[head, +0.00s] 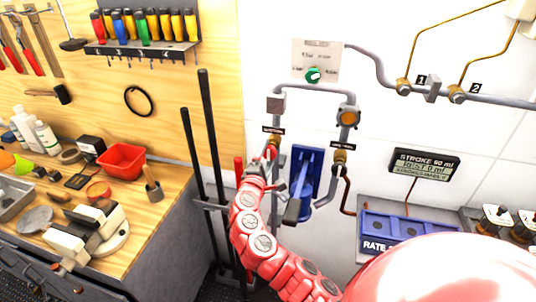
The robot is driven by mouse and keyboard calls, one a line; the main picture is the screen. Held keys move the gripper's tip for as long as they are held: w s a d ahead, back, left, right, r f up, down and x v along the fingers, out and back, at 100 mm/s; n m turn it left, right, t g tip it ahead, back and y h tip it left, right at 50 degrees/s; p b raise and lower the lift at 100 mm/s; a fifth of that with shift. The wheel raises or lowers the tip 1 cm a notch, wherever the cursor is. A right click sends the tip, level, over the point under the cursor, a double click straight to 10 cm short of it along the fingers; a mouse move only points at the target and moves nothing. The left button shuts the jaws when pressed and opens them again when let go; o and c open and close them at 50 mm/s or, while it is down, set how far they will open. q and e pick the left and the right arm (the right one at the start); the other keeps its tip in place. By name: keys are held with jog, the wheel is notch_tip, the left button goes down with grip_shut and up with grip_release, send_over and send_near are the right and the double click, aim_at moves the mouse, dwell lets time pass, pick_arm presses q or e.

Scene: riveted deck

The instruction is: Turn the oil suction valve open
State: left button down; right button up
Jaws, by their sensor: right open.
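My right arm comes up from the bottom, and its right gripper (266,172) is open in front of the left pipe. A brass valve (275,140) sits on that pipe just above the gripper, below a small dark label (273,130). A second brass valve (340,157) with its own label (343,146) sits on the right pipe. The labels are too small to read, so I cannot tell which is the oil suction valve. My gripper partly covers the area under the left valve; whether it touches a handle is unclear. My left gripper is out of view.
A blue pump lever (299,190) stands just right of my gripper. Black upright bars (210,140) stand to the left. A wooden workbench (150,225) with a red bin (121,160) is farther left. A panel with a green knob (313,74) and a stroke display (424,164) are on the wall.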

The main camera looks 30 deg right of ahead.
jog(key=b+v, duration=0.4)
jog(key=v, duration=1.1)
jog(key=shift+s, duration=0.15)
jog(key=shift+a+f, duration=0.1)
